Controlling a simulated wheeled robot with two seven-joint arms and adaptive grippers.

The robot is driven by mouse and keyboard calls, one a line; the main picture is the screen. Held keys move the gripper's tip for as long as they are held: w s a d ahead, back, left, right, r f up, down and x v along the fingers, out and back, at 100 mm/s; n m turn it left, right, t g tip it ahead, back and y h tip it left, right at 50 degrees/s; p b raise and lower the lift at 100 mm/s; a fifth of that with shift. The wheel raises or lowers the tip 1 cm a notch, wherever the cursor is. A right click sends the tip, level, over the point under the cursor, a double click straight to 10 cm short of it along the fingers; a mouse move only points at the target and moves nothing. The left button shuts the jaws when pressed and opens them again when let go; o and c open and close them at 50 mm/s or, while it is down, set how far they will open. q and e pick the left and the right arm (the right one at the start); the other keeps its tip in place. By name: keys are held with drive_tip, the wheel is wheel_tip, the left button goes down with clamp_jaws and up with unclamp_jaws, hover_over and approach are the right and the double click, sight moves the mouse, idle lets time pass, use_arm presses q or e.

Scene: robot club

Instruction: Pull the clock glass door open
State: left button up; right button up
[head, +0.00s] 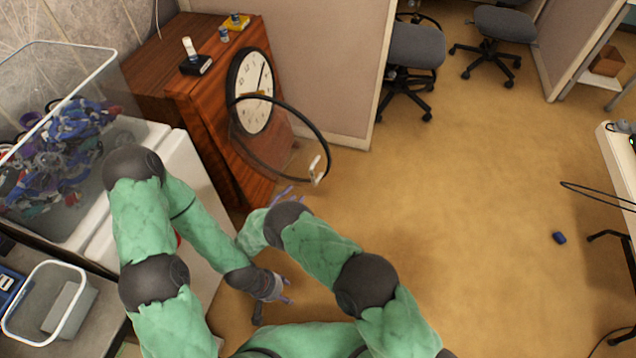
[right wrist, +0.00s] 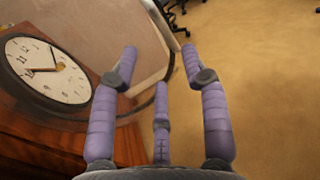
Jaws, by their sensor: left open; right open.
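The clock (head: 256,88) has a white face in a tall wooden case. Its round glass door, with a black rim (head: 308,121), stands swung out from the face, and a pale handle (head: 317,168) is on its outer edge. My right gripper (head: 287,193) is open and empty, below and left of the handle in the head view. In the right wrist view, the clock face (right wrist: 48,70) is at left, and the dark rim passes behind my spread fingers (right wrist: 160,65). I cannot tell if they touch it. My left gripper (head: 280,294) is open, low over the floor, away from the clock.
The wooden case (head: 180,70) carries a small black item (head: 196,65) and other small items on top. A clear bin of colourful parts (head: 65,150) stands left. A partition (head: 325,60) and office chairs (head: 415,47) are behind. Floor at right is mostly clear.

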sight(312, 177)
drive_tip(key=shift+b+x, duration=1.35)
drive_tip(key=shift+x, duration=4)
drive_tip(key=shift+f, duration=0.1)
drive_tip(key=shift+s, duration=0.1)
clamp_jaws()
